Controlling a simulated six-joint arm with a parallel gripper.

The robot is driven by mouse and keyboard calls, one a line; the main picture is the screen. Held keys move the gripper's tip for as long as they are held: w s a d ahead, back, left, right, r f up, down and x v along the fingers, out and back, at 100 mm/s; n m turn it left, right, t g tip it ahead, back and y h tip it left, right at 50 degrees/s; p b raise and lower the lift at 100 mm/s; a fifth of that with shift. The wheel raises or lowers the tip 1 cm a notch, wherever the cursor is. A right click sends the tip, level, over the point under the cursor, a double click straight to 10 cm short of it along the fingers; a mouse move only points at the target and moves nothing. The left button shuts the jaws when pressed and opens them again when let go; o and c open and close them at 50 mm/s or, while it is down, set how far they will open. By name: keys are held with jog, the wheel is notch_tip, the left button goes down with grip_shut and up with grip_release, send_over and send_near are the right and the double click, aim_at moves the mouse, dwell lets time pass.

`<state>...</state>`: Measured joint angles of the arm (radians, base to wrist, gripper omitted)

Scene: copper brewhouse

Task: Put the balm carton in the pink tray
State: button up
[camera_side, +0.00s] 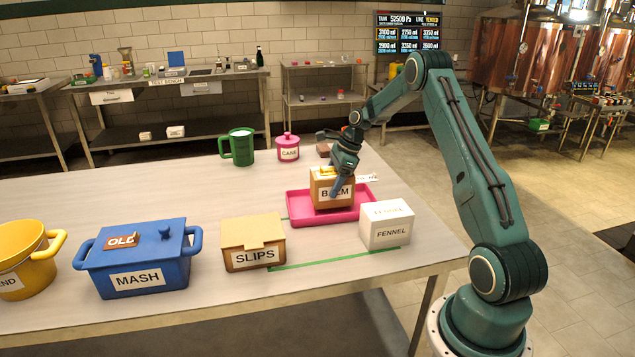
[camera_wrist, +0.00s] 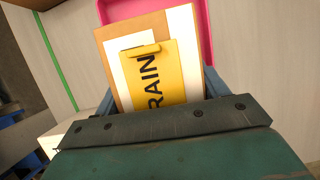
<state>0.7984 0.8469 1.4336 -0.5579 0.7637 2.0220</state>
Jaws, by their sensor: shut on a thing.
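The brown balm carton (camera_side: 323,192) is upright over the pink tray (camera_side: 362,209), inside its outline in the side view. I cannot tell whether its base touches the tray floor. My gripper (camera_side: 341,180) comes down from above and is shut on the carton, a finger showing across its label. In the wrist view the carton (camera_wrist: 187,22) sits between the blue fingers of my gripper (camera_wrist: 160,88). A yellow piece reading "RAIN" (camera_wrist: 155,78) lies on its top, over a white patch. The pink tray's rim (camera_wrist: 205,15) shows beyond it.
A white FENNEL box (camera_side: 385,228) stands close to the tray's right front. A SLIPS carton (camera_side: 253,240) and blue MASH pot (camera_side: 140,262) stand to the left. A green mug (camera_side: 241,147) and pink CANE jar (camera_side: 288,149) are behind. The table's left rear is clear.

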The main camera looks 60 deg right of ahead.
jog(key=shift+f, duration=0.95)
jog(key=shift+f, duration=0.15)
jog(key=o, duration=1.2)
jog(key=shift+c, duration=0.2)
jog(key=v, duration=1.2)
